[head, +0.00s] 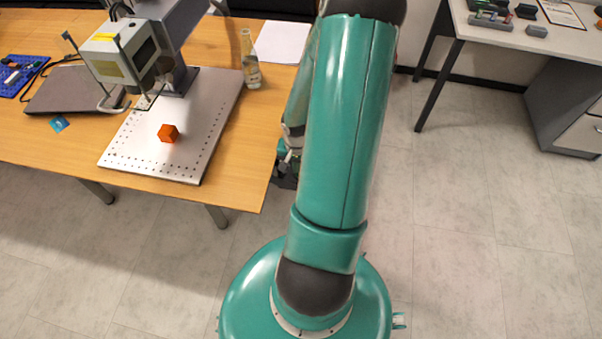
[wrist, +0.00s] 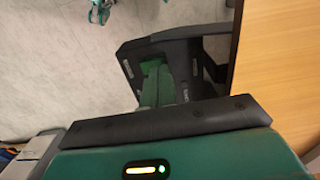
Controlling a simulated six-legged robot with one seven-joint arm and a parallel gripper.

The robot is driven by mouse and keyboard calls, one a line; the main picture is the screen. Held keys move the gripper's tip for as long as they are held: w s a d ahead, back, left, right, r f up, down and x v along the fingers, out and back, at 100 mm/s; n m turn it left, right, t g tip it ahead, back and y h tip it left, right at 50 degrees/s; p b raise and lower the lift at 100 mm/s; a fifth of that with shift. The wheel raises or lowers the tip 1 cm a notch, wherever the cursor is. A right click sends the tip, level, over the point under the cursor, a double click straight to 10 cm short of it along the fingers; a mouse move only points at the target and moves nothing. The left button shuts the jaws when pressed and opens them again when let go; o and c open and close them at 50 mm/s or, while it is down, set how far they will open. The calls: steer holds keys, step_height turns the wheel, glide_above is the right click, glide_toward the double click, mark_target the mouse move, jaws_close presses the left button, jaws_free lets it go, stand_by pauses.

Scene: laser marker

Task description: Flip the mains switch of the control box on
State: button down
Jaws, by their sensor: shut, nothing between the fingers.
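My gripper (head: 287,173) hangs beside the right edge of the wooden table, partly hidden behind my green arm in the head view. The wrist view shows its dark and green jaws (wrist: 165,80) above the floor, close to the table edge. They are shut and hold nothing. I cannot make out the control box or its mains switch in either view; my arm hides part of the area behind it. The laser marker (head: 125,55), a pale unit on a grey column, stands at the back left on the table.
An orange cube (head: 168,133) sits on the perforated metal plate (head: 200,160). A bottle (head: 250,60), paper (head: 283,42) and closed laptop (head: 65,90) are also on the wooden table (head: 245,185). Another desk (head: 560,40) stands at right. The floor (head: 460,220) between is clear.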

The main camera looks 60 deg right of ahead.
steer(key=shift+f, duration=0.6)
stand_by(0.3)
steer(key=shift+r, duration=3.55)
